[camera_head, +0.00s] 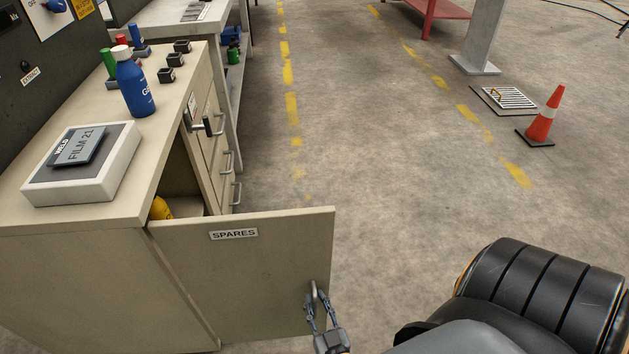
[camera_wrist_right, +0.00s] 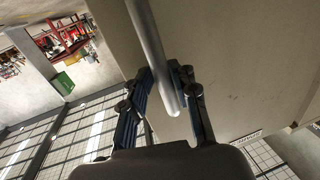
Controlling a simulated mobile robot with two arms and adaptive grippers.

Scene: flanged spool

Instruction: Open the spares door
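The spares door (camera_head: 250,275), a beige panel with a "SPARES" label (camera_head: 233,234), stands swung well out from the cabinet (camera_head: 70,285). A metal bar handle (camera_head: 314,290) is near its free edge. My right gripper (camera_head: 318,305) is at this handle, with its fingers on either side of it. In the right wrist view the handle (camera_wrist_right: 153,55) runs down between the two fingers (camera_wrist_right: 170,95), which are closed around it. The door face fills much of that view. My left gripper is not in view.
A blue bottle (camera_head: 134,85), a boxed device (camera_head: 80,175) and small black blocks stand on the cabinet top. Something yellow (camera_head: 160,208) shows inside the opening. Drawers with handles (camera_head: 228,162) are beyond the door. Open floor lies to the right, with a traffic cone (camera_head: 543,118) farther off.

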